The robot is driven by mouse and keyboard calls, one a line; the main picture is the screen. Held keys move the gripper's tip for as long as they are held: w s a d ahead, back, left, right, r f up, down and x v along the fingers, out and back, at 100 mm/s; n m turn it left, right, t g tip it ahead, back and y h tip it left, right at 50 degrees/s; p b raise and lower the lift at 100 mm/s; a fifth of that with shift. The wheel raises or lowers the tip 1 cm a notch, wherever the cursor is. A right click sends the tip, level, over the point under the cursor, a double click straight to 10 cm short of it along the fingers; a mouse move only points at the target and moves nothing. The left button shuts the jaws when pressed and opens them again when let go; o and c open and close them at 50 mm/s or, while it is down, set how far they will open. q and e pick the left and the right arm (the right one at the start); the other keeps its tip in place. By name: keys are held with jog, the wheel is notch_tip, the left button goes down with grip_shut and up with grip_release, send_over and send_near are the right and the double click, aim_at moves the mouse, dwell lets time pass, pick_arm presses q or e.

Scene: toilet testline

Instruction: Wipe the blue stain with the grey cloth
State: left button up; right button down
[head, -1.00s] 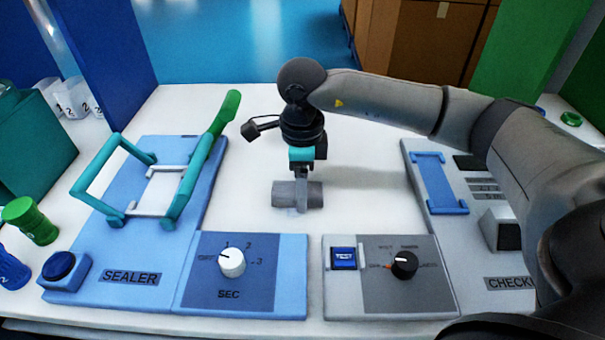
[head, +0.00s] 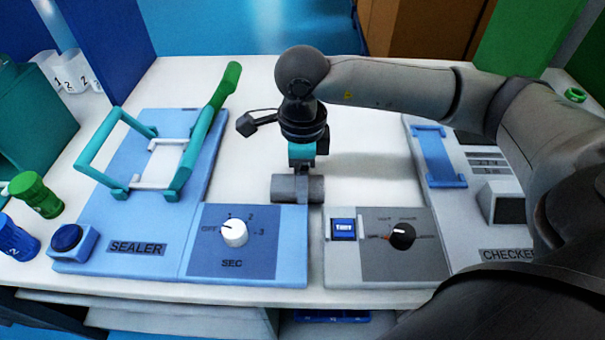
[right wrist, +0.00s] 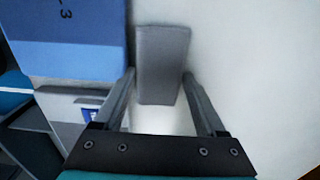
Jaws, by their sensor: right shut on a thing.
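The grey cloth (head: 284,187), a rolled grey piece, is at the table's middle, just behind the gap between the two dial panels. It also shows in the right wrist view (right wrist: 162,55) as a flat-looking grey block between the fingers. My right gripper (head: 303,176) points down and is shut on the cloth; its fingers flank the cloth in the right wrist view (right wrist: 160,76). The cloth is low, at or close to the white tabletop; contact is not clear. I see no blue stain; it may be hidden under the cloth. My left gripper is not in view.
The blue sealer (head: 120,228) and its dial panel (head: 205,262) stand left of the cloth. The test panel (head: 385,268) and grey checker (head: 468,235) stand right. The white tabletop (head: 365,120) is clear behind. Cups and a teal box (head: 40,115) are at far left.

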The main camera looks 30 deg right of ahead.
jog(key=shift+r, duration=0.15)
jog(key=shift+r+p, duration=2)
jog(key=shift+r, duration=0.9)
jog(key=shift+r, duration=0.1)
jog(key=shift+r+p, duration=0.9)
jog(key=shift+r, duration=0.55)
